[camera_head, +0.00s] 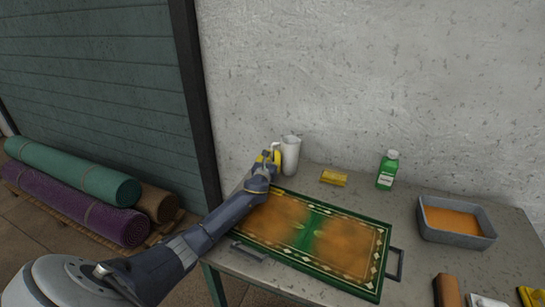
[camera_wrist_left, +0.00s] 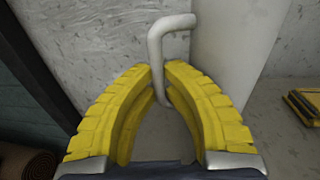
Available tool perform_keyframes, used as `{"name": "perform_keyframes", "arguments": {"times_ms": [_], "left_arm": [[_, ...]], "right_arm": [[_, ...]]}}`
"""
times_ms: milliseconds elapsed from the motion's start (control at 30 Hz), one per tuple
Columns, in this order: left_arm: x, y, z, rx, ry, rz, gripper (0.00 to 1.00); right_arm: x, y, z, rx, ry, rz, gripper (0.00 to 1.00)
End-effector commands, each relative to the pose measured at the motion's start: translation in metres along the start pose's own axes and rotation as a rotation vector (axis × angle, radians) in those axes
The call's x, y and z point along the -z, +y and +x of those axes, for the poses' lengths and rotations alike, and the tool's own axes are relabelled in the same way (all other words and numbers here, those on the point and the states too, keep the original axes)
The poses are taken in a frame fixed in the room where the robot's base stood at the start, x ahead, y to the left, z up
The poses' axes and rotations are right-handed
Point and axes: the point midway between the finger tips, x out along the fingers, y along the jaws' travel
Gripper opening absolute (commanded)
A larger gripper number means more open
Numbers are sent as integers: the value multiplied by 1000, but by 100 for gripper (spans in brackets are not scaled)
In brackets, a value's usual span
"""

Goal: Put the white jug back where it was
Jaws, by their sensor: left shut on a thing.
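The white jug (camera_head: 291,154) stands upright at the back left of the table, near the wall. In the left wrist view its pale body (camera_wrist_left: 235,50) fills the upper right and its handle (camera_wrist_left: 171,22) curves down between the fingers. My left gripper (camera_head: 274,155) is at the jug's left side, with yellow fingers (camera_wrist_left: 165,95) closed around the handle. The jug's base looks at or very near the table top; I cannot tell if it touches. My right gripper is not in view.
A framed rug tray (camera_head: 378,275) with orange and green contents lies just in front. A yellow sponge (camera_head: 333,178), a green bottle (camera_head: 387,170) and a grey basin (camera_head: 457,238) of orange liquid stand to the right. Rolled rugs (camera_head: 75,170) lie on the floor at left.

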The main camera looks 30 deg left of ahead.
Motion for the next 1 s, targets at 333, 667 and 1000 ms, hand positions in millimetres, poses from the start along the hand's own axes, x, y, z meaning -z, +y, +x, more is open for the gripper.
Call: {"name": "perform_keyframes", "arguments": {"times_ms": [333,667,1000], "left_arm": [[3,0,0,0,0,1,20],[2,0,0,0,-1,1,31],[0,0,-24,2,0,1,31]], "right_arm": [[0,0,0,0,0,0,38],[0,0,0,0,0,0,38],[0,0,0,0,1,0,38]]}}
